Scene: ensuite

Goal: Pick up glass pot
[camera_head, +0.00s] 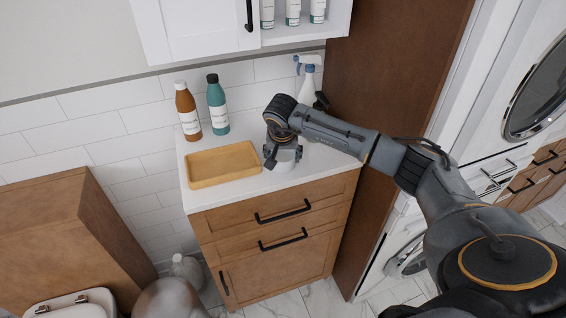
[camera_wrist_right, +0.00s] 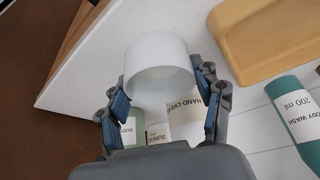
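The glass pot (camera_wrist_right: 158,68) is a whitish, frosted cylinder with its open rim facing the wrist camera. It is between the fingertips of my right gripper (camera_wrist_right: 160,95), with a blue-grey pad close against each side. In the head view the pot (camera_head: 285,159) is a small white shape at the counter's right part, under my right gripper (camera_head: 282,152), which partly hides it. I cannot tell whether the pads press on the pot, or whether it rests on the counter. My left gripper is not in view.
The white counter (camera_head: 240,199) holds a wooden tray (camera_head: 222,180) left of the pot. A brown bottle (camera_head: 187,113), a teal bottle (camera_head: 217,106) and a spray bottle (camera_head: 308,85) stand at the back. A tall brown panel (camera_head: 372,70) bounds the right side.

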